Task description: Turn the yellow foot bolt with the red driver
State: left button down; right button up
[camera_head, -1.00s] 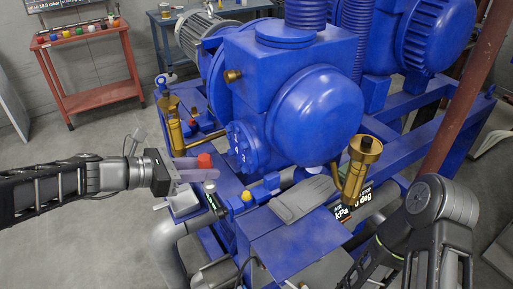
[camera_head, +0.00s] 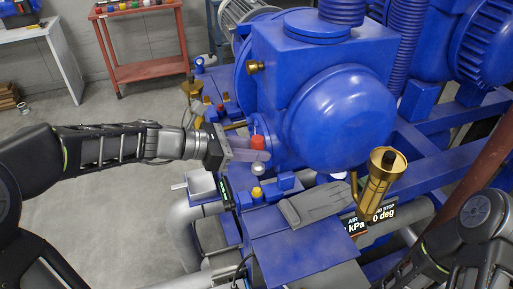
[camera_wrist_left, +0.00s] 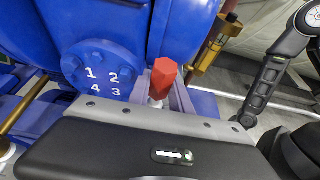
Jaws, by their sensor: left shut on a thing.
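The red driver (camera_head: 258,142) has a red hexagonal handle and a silver lower end (camera_head: 258,168). My left gripper (camera_head: 250,150) is shut on it and holds it upright. The yellow foot bolt (camera_head: 257,192) stands on the blue base just below the driver's silver end in the head view. I see a small gap between them in the picture, but cannot judge the depth. In the left wrist view the red handle (camera_wrist_left: 164,76) stands between the fingers; the bolt is hidden there. My right arm shows at the lower right, its gripper out of view.
The large blue pump (camera_head: 340,110) stands right behind the driver. A flange numbered 1 to 4 (camera_wrist_left: 103,72) is close by in the wrist view. A grey glove-like thing (camera_head: 312,205) lies right of the bolt. A brass cup fitting (camera_head: 378,180) rises further right.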

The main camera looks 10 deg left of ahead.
aim_at(255, 167)
pick_arm(q)
jog(key=shift+s+a+r+p, duration=0.1)
jog(key=shift+p, duration=0.45)
notch_tip(255, 167, down, 6)
jog(key=b, duration=0.5)
jog(key=shift+f, duration=0.2)
jog(key=shift+f, duration=0.35)
jog(key=shift+f, duration=0.8)
dwell(2.1)
jog(key=c, duration=1.1)
grip_release()
